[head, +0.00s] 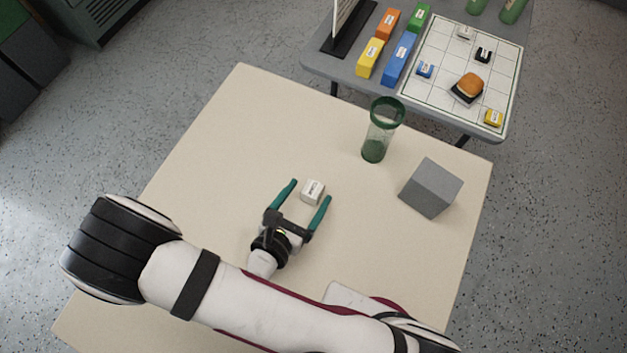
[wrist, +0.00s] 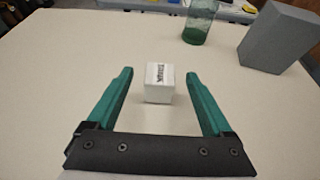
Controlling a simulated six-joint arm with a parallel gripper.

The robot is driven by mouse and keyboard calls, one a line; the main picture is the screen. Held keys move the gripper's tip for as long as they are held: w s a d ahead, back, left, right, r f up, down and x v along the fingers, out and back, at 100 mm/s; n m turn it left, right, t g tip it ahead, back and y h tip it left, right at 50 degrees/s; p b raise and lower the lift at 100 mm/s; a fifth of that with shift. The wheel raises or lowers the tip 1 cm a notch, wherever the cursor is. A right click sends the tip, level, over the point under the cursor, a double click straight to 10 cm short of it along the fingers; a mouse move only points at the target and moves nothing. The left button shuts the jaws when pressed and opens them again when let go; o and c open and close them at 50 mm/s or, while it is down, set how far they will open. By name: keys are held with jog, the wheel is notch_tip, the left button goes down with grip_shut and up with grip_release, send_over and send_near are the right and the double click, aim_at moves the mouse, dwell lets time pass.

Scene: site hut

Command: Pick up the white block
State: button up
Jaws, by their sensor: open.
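The white block (head: 312,191) is a small cube with dark lettering, lying on the cream table (head: 210,150). In the wrist view the white block (wrist: 159,83) sits just beyond the middle of the jaws, near fingertip level. My gripper (head: 308,189) has two teal fingers and is open, with the block between or just ahead of the tips. In the wrist view my gripper (wrist: 159,75) shows clear gaps on both sides of the block. The fingers do not touch it.
A green-tinted glass (head: 379,130) stands behind and right of the block. A grey cube (head: 431,188) is further right. A second table (head: 320,64) at the back holds coloured boxes and a white grid board (head: 439,75). The table's left part is clear.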

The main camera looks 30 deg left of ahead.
aim_at(318, 180)
jog(key=x, duration=0.6)
jog(key=shift+f, duration=0.25)
grip_shut()
